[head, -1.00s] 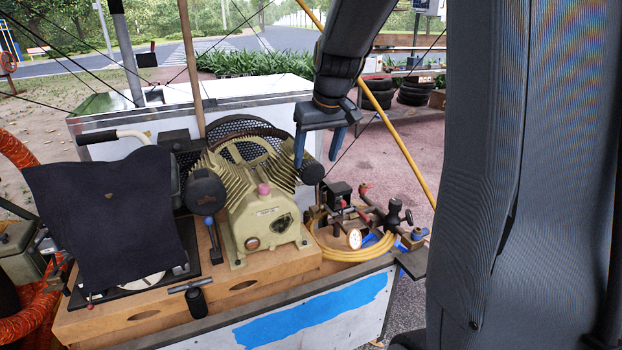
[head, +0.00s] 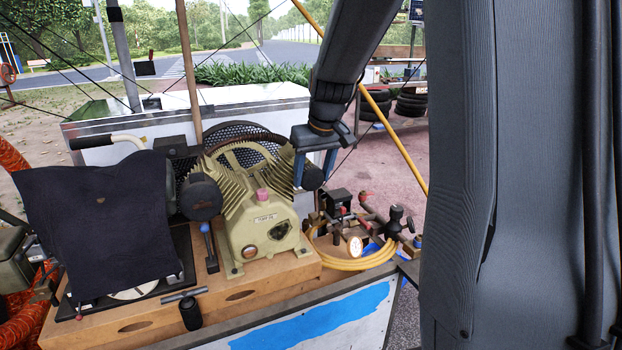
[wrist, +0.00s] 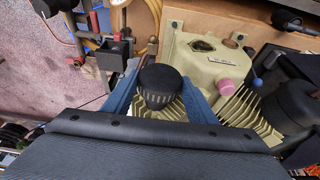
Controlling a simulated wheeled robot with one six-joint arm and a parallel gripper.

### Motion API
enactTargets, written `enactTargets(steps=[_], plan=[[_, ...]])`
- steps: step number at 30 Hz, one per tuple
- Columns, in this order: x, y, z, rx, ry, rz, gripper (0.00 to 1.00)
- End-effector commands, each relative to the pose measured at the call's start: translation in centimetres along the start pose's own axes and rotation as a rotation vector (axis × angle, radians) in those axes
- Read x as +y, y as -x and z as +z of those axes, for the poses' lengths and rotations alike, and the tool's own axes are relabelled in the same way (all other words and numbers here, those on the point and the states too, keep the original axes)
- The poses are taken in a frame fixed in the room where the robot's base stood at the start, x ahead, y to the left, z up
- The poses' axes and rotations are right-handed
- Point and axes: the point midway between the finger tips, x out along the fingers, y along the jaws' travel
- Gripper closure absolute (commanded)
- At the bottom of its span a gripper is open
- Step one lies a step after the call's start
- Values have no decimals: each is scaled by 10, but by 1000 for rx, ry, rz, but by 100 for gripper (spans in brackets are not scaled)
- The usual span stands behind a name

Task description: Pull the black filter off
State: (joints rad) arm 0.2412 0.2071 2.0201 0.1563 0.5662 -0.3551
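The black filter (head: 313,177) is a round black cap at the right end of the beige compressor (head: 262,215). In the wrist view the same filter (wrist: 160,85) shows a smooth top and a ribbed side, and sits on the finned cylinder. My gripper (head: 314,170) points down over it. Its two blue fingers (wrist: 160,92) stand one on each side of the filter. They look open, with narrow gaps beside the ribbed part; contact nearer the tips cannot be told. A second black filter (head: 201,196) sits on the compressor's left, also in the wrist view (wrist: 290,104).
A pressure gauge (head: 355,246), valves and a coiled yellow hose (head: 345,264) lie right of the compressor. A dark cloth (head: 95,222) hangs at left. A slanting yellow pole (head: 395,130) stands behind my gripper.

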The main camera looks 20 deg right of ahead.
Motion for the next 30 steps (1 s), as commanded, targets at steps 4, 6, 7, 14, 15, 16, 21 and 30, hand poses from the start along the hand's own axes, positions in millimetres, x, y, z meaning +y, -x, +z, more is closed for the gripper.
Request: enactTargets(steps=[4,6,7,14,15,16,21,30], plan=[[0,0,0,0,0,0,62],[0,0,0,0,0,0,71],[0,0,0,0,0,0,71],[0,2,6,-1,-1,0,71],[0,3,7,-1,-1,0,71],[0,3,8,-1,-1,0,71],[0,5,14,-2,-2,-1,71],[0,10,24,-1,-1,0,71]])
